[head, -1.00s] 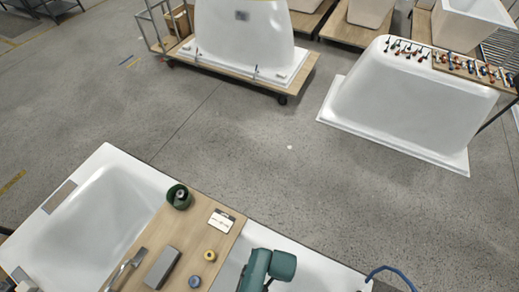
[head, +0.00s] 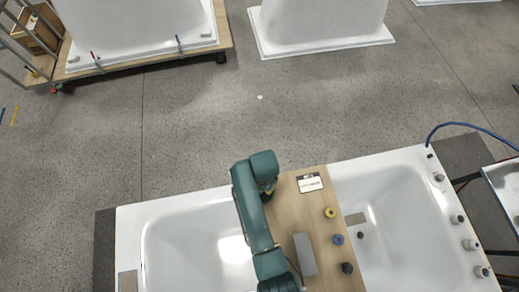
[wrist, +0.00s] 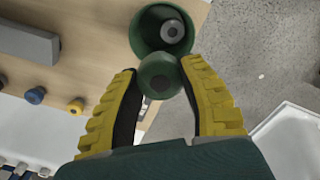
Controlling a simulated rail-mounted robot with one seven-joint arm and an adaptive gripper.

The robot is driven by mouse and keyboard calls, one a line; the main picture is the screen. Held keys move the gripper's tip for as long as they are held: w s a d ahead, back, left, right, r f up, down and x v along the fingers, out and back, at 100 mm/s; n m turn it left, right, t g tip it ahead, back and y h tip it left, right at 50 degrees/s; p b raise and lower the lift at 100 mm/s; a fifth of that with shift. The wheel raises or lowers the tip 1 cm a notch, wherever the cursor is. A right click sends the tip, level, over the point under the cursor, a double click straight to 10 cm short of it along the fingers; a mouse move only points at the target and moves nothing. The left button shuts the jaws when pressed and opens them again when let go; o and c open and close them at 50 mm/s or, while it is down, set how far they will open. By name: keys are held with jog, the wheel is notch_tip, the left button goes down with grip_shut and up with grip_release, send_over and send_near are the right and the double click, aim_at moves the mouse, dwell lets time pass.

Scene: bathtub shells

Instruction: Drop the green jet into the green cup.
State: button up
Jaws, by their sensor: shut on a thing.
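My gripper (wrist: 160,76) has yellow ridged fingers and is shut on the green jet (wrist: 158,70), a rounded dark green piece with a dark centre. The green cup (wrist: 143,31) stands on the wooden board just beyond the fingertips in the wrist view. The jet overlaps the cup's near rim in the picture; I cannot tell whether they touch. A grey round piece (wrist: 173,31) lies inside the cup. In the head view my green arm reaches over the board's left edge, and its end hides the cup and the jet.
The wooden board (head: 317,236) spans a white bathtub (head: 385,220). On it are a grey block (head: 305,254), a card (head: 310,182), and yellow (head: 330,212), blue (head: 338,239) and black (head: 347,268) knobs. Open floor lies beyond the tub.

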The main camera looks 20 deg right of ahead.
jog(key=shift+d+r+m, duration=0.3)
jog(key=shift+d+m, duration=0.2)
jog(key=shift+d, duration=0.05)
jog(key=shift+d+f, duration=0.15)
jog(key=shift+d, duration=0.1)
notch_tip(320, 180, down, 6)
jog(key=b, duration=0.6)
jog(key=shift+s+r, duration=0.1)
jog(key=shift+r, duration=0.15)
jog(key=o, duration=1.2)
notch_tip(320, 180, up, 12)
